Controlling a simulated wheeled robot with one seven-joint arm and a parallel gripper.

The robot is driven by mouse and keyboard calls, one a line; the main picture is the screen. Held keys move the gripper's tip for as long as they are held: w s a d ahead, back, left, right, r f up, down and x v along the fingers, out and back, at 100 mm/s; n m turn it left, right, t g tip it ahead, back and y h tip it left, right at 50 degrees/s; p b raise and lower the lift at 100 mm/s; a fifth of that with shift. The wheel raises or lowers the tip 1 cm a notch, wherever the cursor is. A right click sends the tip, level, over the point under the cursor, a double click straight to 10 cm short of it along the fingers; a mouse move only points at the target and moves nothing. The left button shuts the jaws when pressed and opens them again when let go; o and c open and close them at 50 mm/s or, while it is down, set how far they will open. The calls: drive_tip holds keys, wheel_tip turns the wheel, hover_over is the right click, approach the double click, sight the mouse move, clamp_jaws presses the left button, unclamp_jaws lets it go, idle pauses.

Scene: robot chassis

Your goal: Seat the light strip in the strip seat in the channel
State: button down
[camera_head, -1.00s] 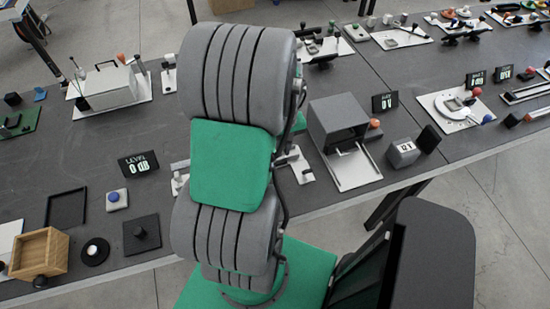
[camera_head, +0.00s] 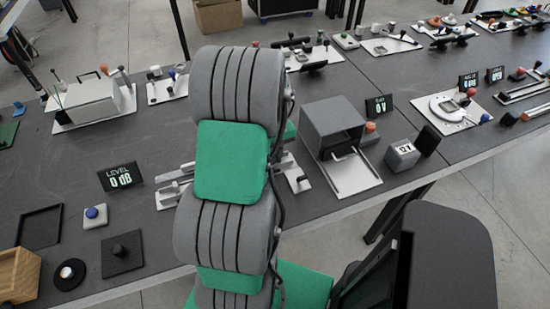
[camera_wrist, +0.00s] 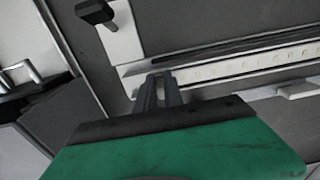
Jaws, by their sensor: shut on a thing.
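The light strip (camera_wrist: 245,66) is a long pale bar with a row of small dots, running to the right edge of the wrist view. Dark and pale rails of the channel (camera_wrist: 225,87) run along it. My gripper (camera_wrist: 160,92) is at the left part of the strip, its two dark fingers close together and shut on it. The fingers hide the grip itself. In the wrist view I cannot tell whether the strip is down in its seat or just above it. In the head view my arm hides the gripper and the strip; pale metal parts (camera_head: 174,186) show beside the arm.
In the wrist view a dark knob (camera_wrist: 95,12) stands on a pale bracket near the channel. In the head view a grey open box (camera_head: 333,125) stands right of my arm, and a "LEVEL 0 dB" display (camera_head: 120,177) stands left. A black block with a knob (camera_head: 122,252) sits near the front edge.

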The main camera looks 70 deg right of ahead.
drive_tip(key=shift+s+a+f, duration=0.15)
drive_tip(key=shift+a+f, duration=0.5)
drive_tip(key=shift+f, duration=0.35)
drive_tip(key=c, duration=1.6)
unclamp_jaws()
drive_tip(key=shift+o, duration=0.7)
drive_tip(key=shift+r, duration=0.4)
drive_tip(key=shift+d+r, duration=0.3)
drive_tip(key=shift+r, duration=0.35)
drive_tip(key=shift+d+r, duration=0.3)
drive_tip(key=shift+r, duration=0.3)
wheel_tip(320, 180, up, 10)
drive_tip(key=w+a+r+n+t, duration=0.1)
drive_tip(key=w+a+r+n, duration=0.1)
drive_tip(key=w+a, duration=0.65)
drive_tip(key=w+a+r+n, duration=0.2)
drive_tip(key=w+a, duration=0.6)
drive_tip(key=w, duration=0.1)
drive_tip(key=w+a+n+t, duration=0.2)
drive_tip(key=a+n, duration=0.4)
drive_tip(key=a, duration=1.9)
drive_tip(key=shift+w+a+r+b, duration=0.15)
drive_tip(key=shift+a+b, duration=0.05)
drive_tip(key=shift+b, duration=0.15)
